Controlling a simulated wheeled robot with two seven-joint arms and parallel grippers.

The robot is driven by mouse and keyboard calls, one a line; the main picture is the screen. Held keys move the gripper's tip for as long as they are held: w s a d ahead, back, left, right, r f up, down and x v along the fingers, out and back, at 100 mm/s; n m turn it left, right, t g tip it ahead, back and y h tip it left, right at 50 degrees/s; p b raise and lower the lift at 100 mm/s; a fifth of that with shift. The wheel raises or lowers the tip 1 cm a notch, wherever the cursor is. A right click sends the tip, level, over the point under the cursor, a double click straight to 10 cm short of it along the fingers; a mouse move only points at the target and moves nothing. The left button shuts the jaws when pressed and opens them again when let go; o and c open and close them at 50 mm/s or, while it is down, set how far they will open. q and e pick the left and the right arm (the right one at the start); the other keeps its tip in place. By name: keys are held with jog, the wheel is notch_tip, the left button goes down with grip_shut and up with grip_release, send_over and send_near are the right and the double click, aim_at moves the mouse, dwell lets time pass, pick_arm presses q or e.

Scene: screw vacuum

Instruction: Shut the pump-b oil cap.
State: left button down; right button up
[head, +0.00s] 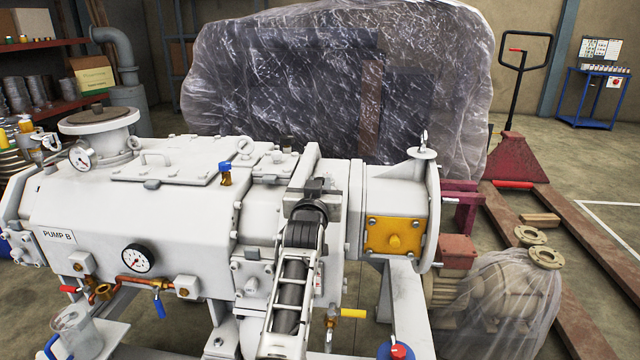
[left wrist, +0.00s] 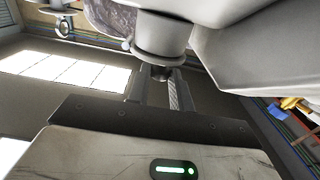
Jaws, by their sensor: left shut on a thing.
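The white pump marked PUMP B (head: 185,215) fills the middle of the head view. An arm that I take for my left one rises from the bottom centre, and its dark gripper (head: 317,188) is against the top of the pump. In the left wrist view my left gripper (left wrist: 158,84) is shut on a small dark knob (left wrist: 160,72), which seems to be the oil cap, below a pale round neck with a rim (left wrist: 160,45). The arm and fingers hide most of the cap, so I cannot tell how far it is turned. My right gripper is not in view.
A brass valve with a blue top (head: 225,172) stands on the pump. A pressure gauge (head: 138,258) and copper pipework are on its front. A yellow plate (head: 395,236) is to the right. A plastic-wrapped machine (head: 330,80) stands behind; a pallet truck (head: 512,160) is at right.

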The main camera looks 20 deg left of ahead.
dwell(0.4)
pick_arm(q)
jog(key=c, duration=1.3)
grip_release()
jog(key=shift+o, duration=0.2)
